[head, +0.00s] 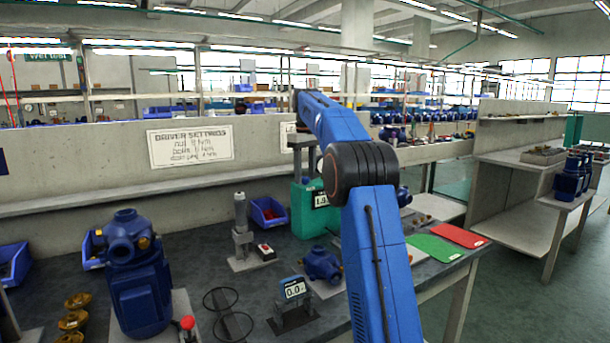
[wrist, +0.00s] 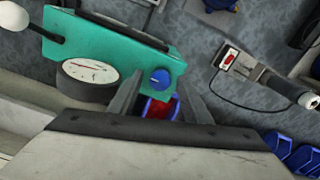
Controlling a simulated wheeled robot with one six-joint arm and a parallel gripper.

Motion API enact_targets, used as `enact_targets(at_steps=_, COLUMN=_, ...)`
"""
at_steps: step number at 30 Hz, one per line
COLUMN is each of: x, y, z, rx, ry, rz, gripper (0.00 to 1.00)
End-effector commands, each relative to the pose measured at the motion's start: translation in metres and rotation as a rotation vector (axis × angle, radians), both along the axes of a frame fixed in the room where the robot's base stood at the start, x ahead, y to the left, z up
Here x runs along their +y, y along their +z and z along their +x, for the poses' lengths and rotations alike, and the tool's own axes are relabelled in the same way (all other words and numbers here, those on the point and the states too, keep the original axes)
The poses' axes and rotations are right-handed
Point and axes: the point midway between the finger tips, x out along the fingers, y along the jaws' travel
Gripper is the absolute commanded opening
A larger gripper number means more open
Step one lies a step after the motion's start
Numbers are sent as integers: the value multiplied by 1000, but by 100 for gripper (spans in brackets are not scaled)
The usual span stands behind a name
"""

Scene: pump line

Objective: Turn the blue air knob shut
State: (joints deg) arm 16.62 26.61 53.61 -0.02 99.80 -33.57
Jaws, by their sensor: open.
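The blue air knob (wrist: 159,78), with a pale mark on its face, sits on the green housing (wrist: 125,50) in the wrist view. My gripper (wrist: 162,88) is open and empty. Its two fingers show on either side below the knob in the picture. I cannot tell how far above the knob the fingertips are. A round dial gauge (wrist: 90,70) with a red needle sits left of the knob on the housing.
A blue bin (head: 268,212) with red contents stands beside the housing. A white ball-ended lever (wrist: 14,16) is at upper left in the wrist view. A grey post fixture (head: 241,232) with a red button, a small display (head: 294,289) and a blue pump (head: 137,280) stand on the bench.

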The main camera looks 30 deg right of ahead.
Motion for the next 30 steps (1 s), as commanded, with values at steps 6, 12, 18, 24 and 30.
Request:
enact_targets(at_steps=6, x=0, y=0, z=0, rx=0, ry=0, rz=0, gripper=16)
enact_targets(at_steps=12, x=0, y=1, z=0, rx=0, ry=-1, rz=0, gripper=3)
enact_targets(at_steps=18, x=0, y=1, z=0, rx=-1, ry=-35, rz=0, gripper=3)
enact_targets(at_steps=24, x=0, y=1, z=0, rx=-1, ry=-138, rz=0, gripper=3)
enact_targets(at_steps=30, x=0, y=1, z=0, rx=-1, ry=-306, rz=0, gripper=3)
